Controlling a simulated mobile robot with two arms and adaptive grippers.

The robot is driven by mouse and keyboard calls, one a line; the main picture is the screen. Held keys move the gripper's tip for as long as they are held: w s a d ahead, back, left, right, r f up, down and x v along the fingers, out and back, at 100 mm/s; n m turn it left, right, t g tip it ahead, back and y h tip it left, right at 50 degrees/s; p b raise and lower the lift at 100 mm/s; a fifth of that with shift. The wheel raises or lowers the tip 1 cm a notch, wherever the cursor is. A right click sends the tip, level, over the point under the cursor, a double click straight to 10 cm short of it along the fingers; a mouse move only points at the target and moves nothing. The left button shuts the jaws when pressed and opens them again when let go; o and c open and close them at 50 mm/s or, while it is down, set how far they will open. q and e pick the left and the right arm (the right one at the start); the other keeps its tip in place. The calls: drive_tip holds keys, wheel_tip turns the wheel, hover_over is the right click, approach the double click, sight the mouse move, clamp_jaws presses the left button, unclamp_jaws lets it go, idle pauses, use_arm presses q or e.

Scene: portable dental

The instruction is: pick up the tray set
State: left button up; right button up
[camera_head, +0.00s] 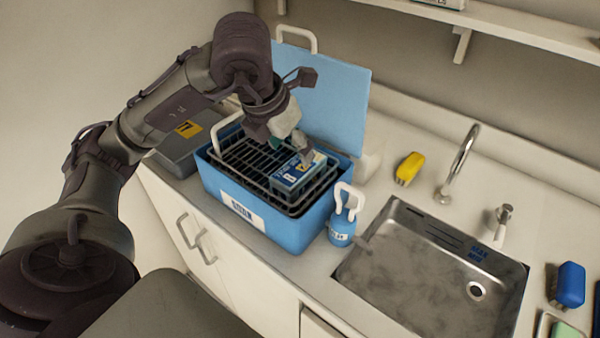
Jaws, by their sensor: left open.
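A blue open case (293,235) stands on the counter, its light blue lid (335,95) raised behind it. A black wire rack (240,160) sits inside the case. A small blue-and-white labelled box (296,176) lies at the right part of the rack; it may be the tray set, but I cannot tell for sure. My left gripper (303,150) is open, just above the box's upper edge. The gripper's fingers are small here, and I cannot tell whether they touch the box. My right gripper is not in view.
A blue bottle with a white handle (343,230) stands right of the case. A steel sink (415,290) with a tap (460,163) lies further right. A yellow object (409,168) and a blue one (571,285) are near it. A grey box (180,155) is left of the case.

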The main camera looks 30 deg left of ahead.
sight(298, 167)
use_arm(q)
drive_tip(key=shift+x, duration=0.85)
drive_tip(key=shift+w+f, duration=0.2)
drive_tip(key=shift+f, duration=0.05)
drive_tip(key=shift+p+x, duration=0.35)
drive_tip(key=shift+x, duration=0.8)
drive_tip(key=shift+s+x, duration=0.2)
drive_tip(key=shift+x, duration=1)
drive_tip(key=shift+w+a+f, duration=0.1)
drive_tip(key=shift+w+f, duration=0.05)
drive_tip(key=shift+f, duration=0.3)
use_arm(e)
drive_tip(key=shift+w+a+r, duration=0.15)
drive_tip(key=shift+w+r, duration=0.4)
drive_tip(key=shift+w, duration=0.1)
use_arm(q)
drive_tip(key=shift+f+b, duration=0.25)
drive_tip(key=shift+b, duration=0.05)
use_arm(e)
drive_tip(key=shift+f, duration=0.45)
